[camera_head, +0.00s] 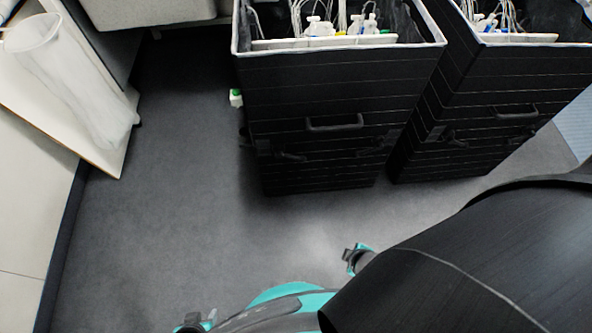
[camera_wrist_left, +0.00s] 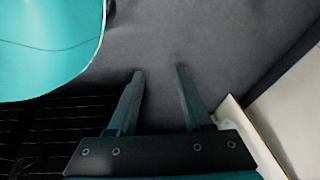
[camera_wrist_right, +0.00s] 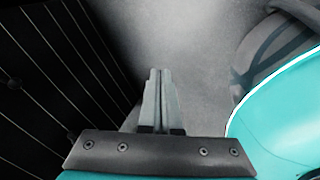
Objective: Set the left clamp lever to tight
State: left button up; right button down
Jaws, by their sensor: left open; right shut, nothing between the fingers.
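The left black cabinet (camera_head: 320,85) has a bar handle (camera_head: 335,122) on its front. A similar dark lever (camera_head: 457,141) is on the right black cabinet (camera_head: 480,90). My left gripper (camera_wrist_left: 160,72) is open and empty over grey floor in the left wrist view. My right gripper (camera_wrist_right: 160,72) is shut and empty beside a black striped face. Neither gripper's fingers can be made out clearly in the head view.
A pale cabinet (camera_head: 35,210) stands at the left, with a clear bag-like liner (camera_head: 70,80) by it. Both black cabinets hold white fittings and tubes in their open tops. A small green-and-white item (camera_head: 236,97) is beside the left cabinet. Grey floor (camera_head: 170,190) is clear.

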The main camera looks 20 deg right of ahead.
pick_arm(q)
jog(key=w+d+r+t+h+b, duration=0.2)
jog(key=w+d+r+t+b, duration=0.1)
jog(key=w+d+r+b, duration=0.5)
jog(key=w+d+r+t+b, duration=0.1)
jog(key=r+b, duration=0.1)
jog(key=r, duration=0.4)
jog(key=w+d+r+t+h+b, duration=0.1)
jog(key=w+r+t+b, duration=0.1)
jog(key=r, duration=0.4)
jog(key=shift+w+d+r, duration=0.15)
jog(key=shift+w+d, duration=0.15)
pick_arm(e)
jog(key=w+a+r+n+t, duration=0.1)
jog(key=w+n+t, duration=0.3)
jog(key=w+n, duration=0.6)
jog(key=w+a+r+n+t, duration=0.2)
jog(key=w+a+n+t, duration=0.2)
jog(key=w+n, duration=0.6)
jog(key=w, duration=0.3)
jog(key=shift+a+r+t+y, duration=0.2)
jog(key=shift+a+t+y, duration=0.1)
jog(key=shift+t+y, duration=0.1)
